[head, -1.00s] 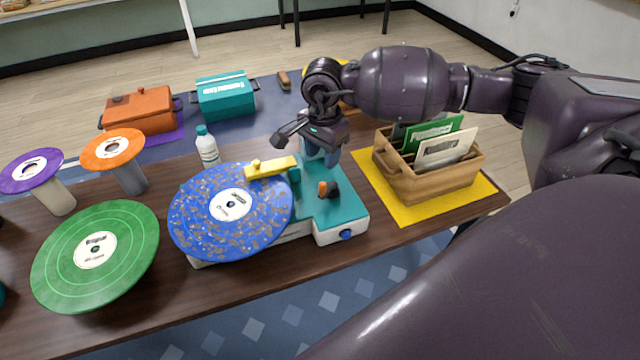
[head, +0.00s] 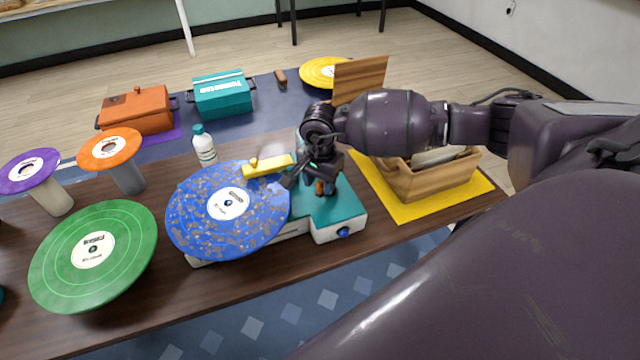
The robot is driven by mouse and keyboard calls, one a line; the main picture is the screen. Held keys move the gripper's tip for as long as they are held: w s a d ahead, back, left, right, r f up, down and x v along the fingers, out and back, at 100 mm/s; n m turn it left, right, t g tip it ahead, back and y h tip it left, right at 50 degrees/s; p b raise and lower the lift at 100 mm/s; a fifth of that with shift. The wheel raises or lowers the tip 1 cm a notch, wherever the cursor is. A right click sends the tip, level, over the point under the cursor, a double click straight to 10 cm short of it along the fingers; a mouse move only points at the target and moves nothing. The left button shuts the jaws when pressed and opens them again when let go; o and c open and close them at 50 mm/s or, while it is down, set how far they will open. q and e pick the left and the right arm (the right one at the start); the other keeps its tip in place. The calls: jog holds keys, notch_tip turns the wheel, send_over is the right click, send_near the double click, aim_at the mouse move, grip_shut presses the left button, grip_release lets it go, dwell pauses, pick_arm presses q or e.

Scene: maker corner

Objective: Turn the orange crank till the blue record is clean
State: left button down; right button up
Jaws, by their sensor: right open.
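The blue record (head: 190,215) lies on the teal and white cleaning machine (head: 335,212). Brown specks cover much of its face around the white label. A yellow arm (head: 268,166) reaches over its back edge. The orange crank (head: 320,187) stands on the machine's teal top, right of the record, and is mostly hidden by my right gripper. My right gripper (head: 308,182) is open, pointing down at the crank, with its fingers close around or beside it; contact cannot be made out. My left gripper is not in view.
A green record (head: 125,250) on a stand is at left, with purple (head: 15,175) and orange (head: 95,155) ones behind. A white bottle (head: 205,150) stands behind the machine. A wooden crate (head: 430,182) sits on a yellow mat (head: 405,213) at right, partly behind my arm.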

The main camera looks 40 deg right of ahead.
jog(key=shift+f, duration=0.65)
jog(key=shift+c, duration=0.4)
grip_shut()
